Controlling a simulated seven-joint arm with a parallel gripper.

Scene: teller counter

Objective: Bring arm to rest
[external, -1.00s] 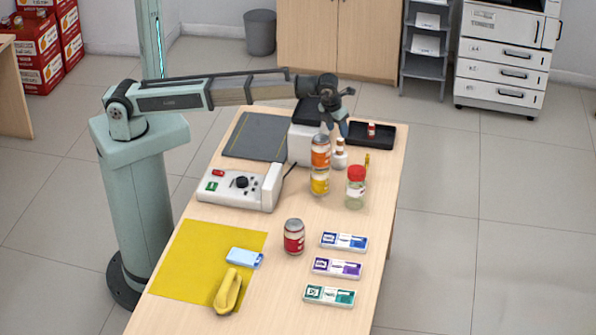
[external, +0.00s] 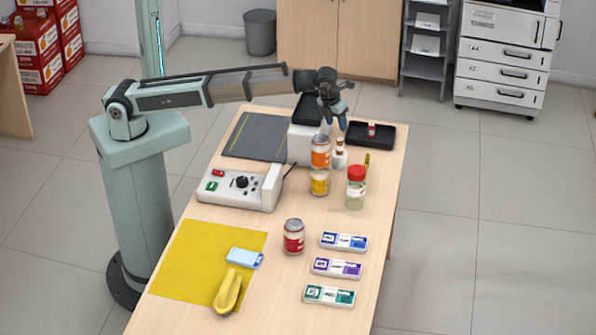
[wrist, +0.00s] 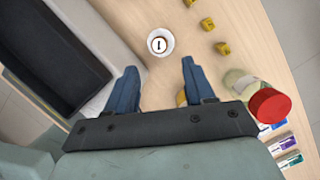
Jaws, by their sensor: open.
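My gripper (external: 334,122) is open and empty, held above the far part of the counter.
A jar with a red lid (external: 356,188), a white device (external: 303,142), a black tray (external: 384,137) and a control box (external: 240,188) stand near. Toward the front are a red can (external: 294,237), several labelled boxes (external: 336,267) and a yellow mat (external: 190,262).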

